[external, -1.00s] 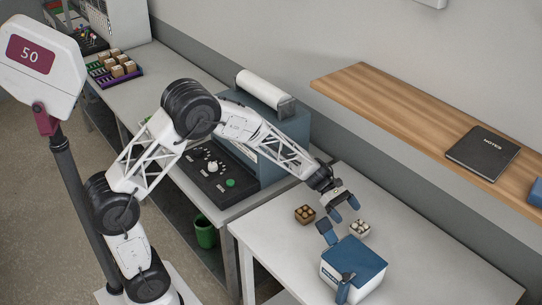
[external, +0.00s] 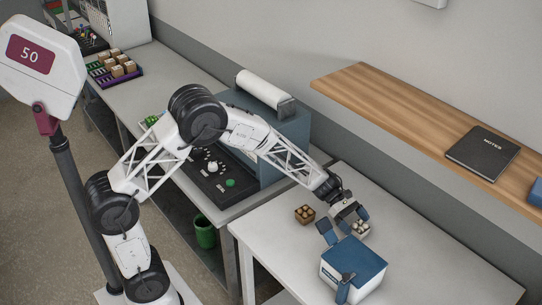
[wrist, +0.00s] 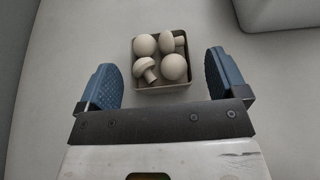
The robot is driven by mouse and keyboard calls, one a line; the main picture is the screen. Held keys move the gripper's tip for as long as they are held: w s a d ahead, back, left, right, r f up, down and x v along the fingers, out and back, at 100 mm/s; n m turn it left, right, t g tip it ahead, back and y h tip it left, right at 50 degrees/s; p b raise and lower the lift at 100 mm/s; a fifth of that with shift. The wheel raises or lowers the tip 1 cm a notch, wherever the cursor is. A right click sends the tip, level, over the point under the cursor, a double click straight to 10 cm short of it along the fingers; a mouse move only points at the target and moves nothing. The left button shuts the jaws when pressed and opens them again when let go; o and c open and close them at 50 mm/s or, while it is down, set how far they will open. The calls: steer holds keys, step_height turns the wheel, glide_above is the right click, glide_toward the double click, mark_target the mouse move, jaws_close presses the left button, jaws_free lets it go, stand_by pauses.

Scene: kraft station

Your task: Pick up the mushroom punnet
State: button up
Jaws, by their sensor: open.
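The mushroom punnet (wrist: 161,88) is a small square tray holding several pale mushrooms. In the wrist view it sits ahead of my gripper (wrist: 162,72), between the two blue fingers, with a gap on each side. In the external view the punnet (external: 361,230) is on the white table, partly hidden by a finger. My gripper (external: 345,224) is open and empty, low over the table at the punnet.
A white box with a blue lid (external: 356,259) stands close in front of the punnet. A small brown punnet (external: 305,213) with round contents sits to its left. A wooden shelf (external: 390,105) runs along the wall. The table's right part is clear.

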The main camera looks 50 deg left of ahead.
stand_by(0.3)
steer(key=c, duration=1)
steer(key=shift+r, duration=0.15)
steer(key=shift+r, duration=0.9)
steer(key=shift+s+a+r, duration=0.15)
steer(key=shift+s+r, duration=0.2)
steer(key=shift+r, duration=0.45)
steer(key=s+a, duration=0.2)
steer(key=s, duration=0.2)
steer(key=s+a+r, duration=0.1)
steer(key=s, duration=0.4)
steer(key=s+a, duration=0.2)
steer(key=s, duration=0.3)
steer(key=shift+s+a+r, duration=0.1)
steer(key=shift+a+r, duration=0.05)
steer(key=shift+a, duration=0.15)
